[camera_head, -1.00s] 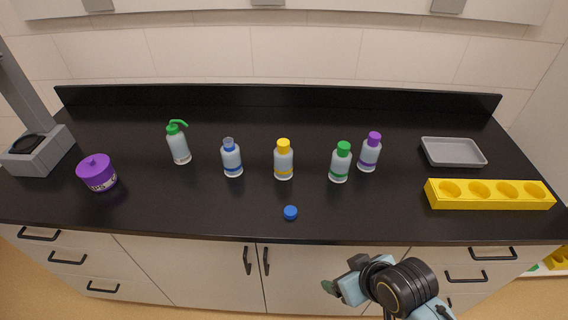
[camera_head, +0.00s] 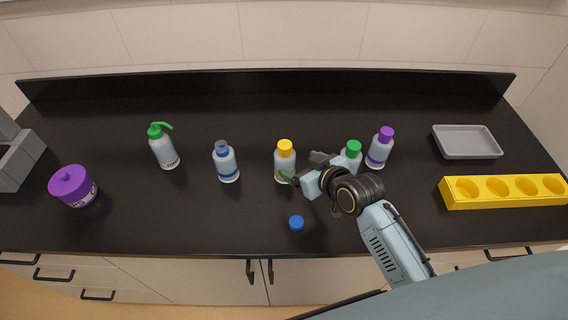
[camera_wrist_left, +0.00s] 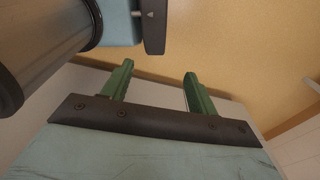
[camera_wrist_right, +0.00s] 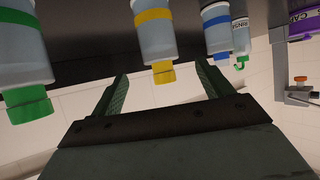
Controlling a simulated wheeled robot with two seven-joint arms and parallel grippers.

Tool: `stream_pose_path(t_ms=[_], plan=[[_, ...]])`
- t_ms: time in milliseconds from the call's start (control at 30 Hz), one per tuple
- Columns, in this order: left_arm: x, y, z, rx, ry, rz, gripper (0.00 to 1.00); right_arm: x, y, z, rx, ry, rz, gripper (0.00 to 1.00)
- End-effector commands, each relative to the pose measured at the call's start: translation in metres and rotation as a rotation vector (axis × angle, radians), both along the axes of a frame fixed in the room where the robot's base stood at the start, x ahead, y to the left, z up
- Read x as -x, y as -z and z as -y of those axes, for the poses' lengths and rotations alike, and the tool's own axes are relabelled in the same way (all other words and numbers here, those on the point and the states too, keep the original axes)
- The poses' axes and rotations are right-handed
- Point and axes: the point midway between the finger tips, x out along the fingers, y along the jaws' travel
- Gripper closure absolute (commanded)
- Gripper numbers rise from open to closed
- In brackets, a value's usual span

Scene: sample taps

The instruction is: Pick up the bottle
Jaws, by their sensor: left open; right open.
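Several bottles stand in a row on the black counter. The yellow-capped bottle (camera_head: 285,158) is at the middle. My right gripper (camera_head: 302,166) is open just right of it and overlaps its lower right edge in the head view. In the right wrist view, the yellow-capped bottle (camera_wrist_right: 157,45) shows upside down between the open fingers (camera_wrist_right: 162,78), with nothing held. The green-capped bottle (camera_head: 353,150) is partly hidden behind my right gripper. The blue-banded bottle (camera_head: 226,165) has no blue cap on. My left gripper (camera_wrist_left: 158,72) is open and empty, away from the counter.
A loose blue cap (camera_head: 296,223) lies near the front edge. A purple-capped bottle (camera_head: 379,150) and green wash bottle (camera_head: 164,150) flank the row. A purple jar (camera_head: 73,187) is left; a grey tray (camera_head: 466,143) and yellow rack (camera_head: 505,193) are right.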

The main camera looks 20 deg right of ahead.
Motion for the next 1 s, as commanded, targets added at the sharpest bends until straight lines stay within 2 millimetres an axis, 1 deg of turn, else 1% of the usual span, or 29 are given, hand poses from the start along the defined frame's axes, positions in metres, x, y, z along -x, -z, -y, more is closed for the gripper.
stream_pose_path(t_ms=[33,67,167,267,400,500,700,800,1000], plan=[[0.008,0.001,0.0,-0.001,0.0,-0.012,0.41,-0.008,0.004,-0.003,0.0,-0.001,0.0,0.21],[0.011,0.001,-0.001,-0.002,0.0,-0.017,0.41,-0.012,0.006,-0.004,0.0,0.0,0.0,0.21],[0.012,0.002,-0.001,-0.002,0.0,-0.018,0.41,-0.021,0.012,-0.007,0.0,0.0,0.001,0.21],[0.003,0.002,0.0,0.0,0.0,-0.005,0.41,-0.027,0.015,-0.009,0.0,-0.001,0.0,0.21],[-0.017,0.0,0.001,0.003,0.001,0.026,0.41,-0.032,0.018,-0.01,0.0,-0.001,0.0,0.21],[-0.023,-0.001,0.002,0.004,0.001,0.037,0.41,-0.04,0.023,-0.014,-0.001,0.0,-0.001,0.21],[-0.018,0.0,0.001,0.003,0.001,0.029,0.41,-0.06,0.037,-0.02,-0.001,0.0,0.0,0.21],[-0.014,0.001,0.001,0.003,0.001,0.022,0.41,-0.067,0.041,-0.022,0.0,0.0,0.0,0.21],[-0.009,0.001,0.001,0.002,0.001,0.014,0.41,-0.07,0.043,-0.023,0.001,0.0,-0.001,0.21]])
